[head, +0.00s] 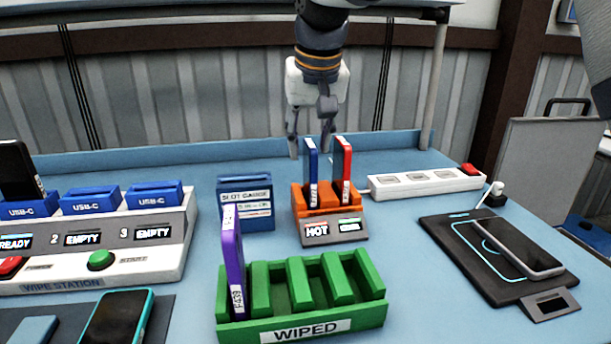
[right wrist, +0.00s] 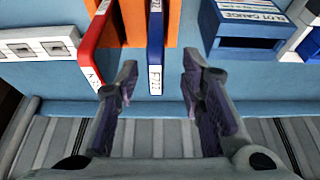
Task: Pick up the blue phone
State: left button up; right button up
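The blue phone (head: 311,172) stands upright on edge in the orange rack (head: 326,203) behind the HOT sign. A red phone (head: 343,165) stands beside it, to its right in the head view. My right gripper (head: 310,148) is open and points down just behind the blue phone's upper end. In the right wrist view, the blue phone (right wrist: 156,45) lies in line with the gap between the open fingers (right wrist: 160,72), and the red phone (right wrist: 97,42) is left of them. Nothing is gripped. My left gripper is not in view.
A blue slot gauge (head: 245,203) stands left of the rack, and a white power strip (head: 427,183) lies right. A green WIPED rack (head: 300,297) holding a purple phone (head: 233,255) is in front. A charging pad (head: 455,250) with a phone lies right.

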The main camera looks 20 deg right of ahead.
aim_at(310, 180)
jog(key=x, duration=0.7)
jog(key=shift+w+d, duration=0.1)
jog(key=shift+d, duration=0.2)
grip_shut()
